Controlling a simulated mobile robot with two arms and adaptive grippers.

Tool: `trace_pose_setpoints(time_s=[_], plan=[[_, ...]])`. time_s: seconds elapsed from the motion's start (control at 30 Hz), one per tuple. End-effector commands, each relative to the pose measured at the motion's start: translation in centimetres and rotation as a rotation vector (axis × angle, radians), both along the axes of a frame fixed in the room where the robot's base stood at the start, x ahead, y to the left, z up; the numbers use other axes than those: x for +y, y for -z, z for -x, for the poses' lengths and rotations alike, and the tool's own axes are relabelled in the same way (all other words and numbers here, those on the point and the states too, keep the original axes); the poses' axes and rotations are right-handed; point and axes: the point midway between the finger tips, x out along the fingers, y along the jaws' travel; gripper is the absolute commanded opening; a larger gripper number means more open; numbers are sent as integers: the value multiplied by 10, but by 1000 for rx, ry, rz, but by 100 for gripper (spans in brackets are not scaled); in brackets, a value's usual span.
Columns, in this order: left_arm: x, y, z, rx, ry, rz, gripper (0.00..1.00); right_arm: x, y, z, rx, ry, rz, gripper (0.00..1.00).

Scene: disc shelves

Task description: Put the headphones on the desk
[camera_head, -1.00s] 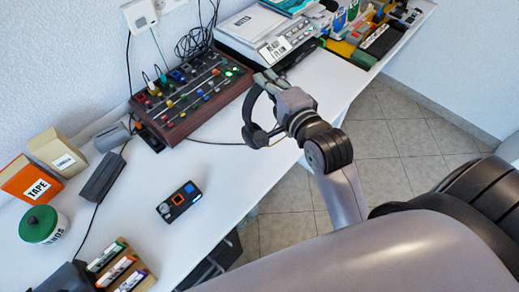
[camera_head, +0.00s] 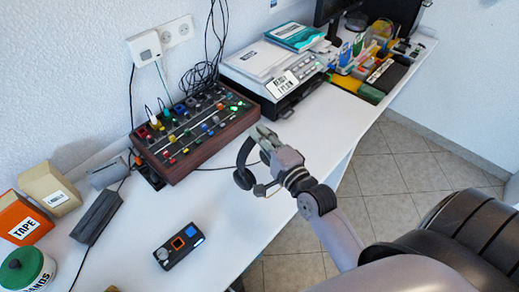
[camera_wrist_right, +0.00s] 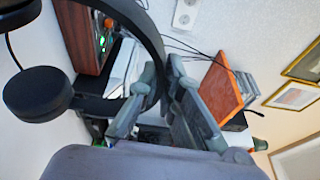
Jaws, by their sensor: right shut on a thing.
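The black headphones (camera_head: 243,177) are held by my right gripper (camera_head: 266,141) over the white desk (camera_head: 222,207), in front of the wooden mixer. In the right wrist view the headband and one round ear pad (camera_wrist_right: 38,94) fill the left side. There the headband passes by the grey fingers of my right gripper (camera_wrist_right: 158,95), which is shut on it. I cannot tell whether the ear cups touch the desk top. My left gripper is not in view.
The mixer (camera_head: 195,130) with a cable stands behind the headphones, and a printer-like machine (camera_head: 270,75) is to its right. A small dark device (camera_head: 178,246) lies at the front left. Desk top between the device and the machine is mostly clear.

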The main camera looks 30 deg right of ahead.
Motion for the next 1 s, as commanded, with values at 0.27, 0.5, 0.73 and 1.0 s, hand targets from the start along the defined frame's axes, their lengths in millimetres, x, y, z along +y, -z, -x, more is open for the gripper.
trace_pose_setpoints(time_s=[0.27,0.5,0.73,1.0], plan=[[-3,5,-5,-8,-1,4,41,0,34,0,0,0,1,0],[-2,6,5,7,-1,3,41,0,46,0,-4,0,0,0],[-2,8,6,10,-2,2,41,0,48,0,-3,0,0,0],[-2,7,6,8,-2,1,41,0,48,0,-1,0,0,24]])
